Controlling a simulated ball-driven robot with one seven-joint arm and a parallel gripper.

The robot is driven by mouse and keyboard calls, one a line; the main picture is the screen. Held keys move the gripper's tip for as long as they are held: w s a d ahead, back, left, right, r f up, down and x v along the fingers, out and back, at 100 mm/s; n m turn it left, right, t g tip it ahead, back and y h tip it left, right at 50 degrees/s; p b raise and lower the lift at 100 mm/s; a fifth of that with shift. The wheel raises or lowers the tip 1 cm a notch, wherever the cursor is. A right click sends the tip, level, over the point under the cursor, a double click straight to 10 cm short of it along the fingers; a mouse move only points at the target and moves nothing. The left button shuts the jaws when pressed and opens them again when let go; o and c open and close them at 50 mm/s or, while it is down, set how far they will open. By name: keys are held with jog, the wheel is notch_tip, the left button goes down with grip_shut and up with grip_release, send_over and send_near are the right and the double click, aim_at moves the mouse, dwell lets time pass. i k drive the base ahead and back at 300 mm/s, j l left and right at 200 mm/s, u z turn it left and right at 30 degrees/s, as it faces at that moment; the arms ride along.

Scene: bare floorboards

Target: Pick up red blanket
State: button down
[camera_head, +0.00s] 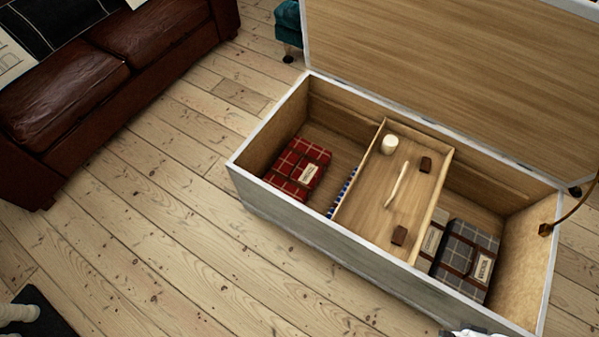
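The red blanket (298,168) is a folded red plaid bundle with dark straps and a pale label. It lies flat in the left compartment of an open wooden chest (250,187), near its front wall. A small white and dark piece shows at the bottom edge, right of centre; I cannot tell what it is. No gripper fingers are visible, and nothing touches the blanket.
A wooden tray (356,222) spans the chest's middle, holding a candle (390,144) and small items. A grey plaid blanket (464,252) lies at right. The lid (440,75) stands open behind. A leather sofa (70,90) is at left; floor between is clear.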

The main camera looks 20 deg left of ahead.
aim_at(298, 170)
jog(key=i+j+z, duration=0.1)
jog(key=i+j, duration=0.25)
jog(key=i+j+z, duration=0.15)
jog(key=i+j, duration=0.15)
jog(key=i+j+z, duration=0.1)
jog(key=i+j, duration=0.2)
jog(key=j, duration=0.2)
jog(key=i+j+z, duration=0.15)
jog(key=j, duration=0.3)
jog(key=i+j+z, duration=0.1)
jog(key=i+j, duration=0.25)
jog(key=j, duration=0.1)
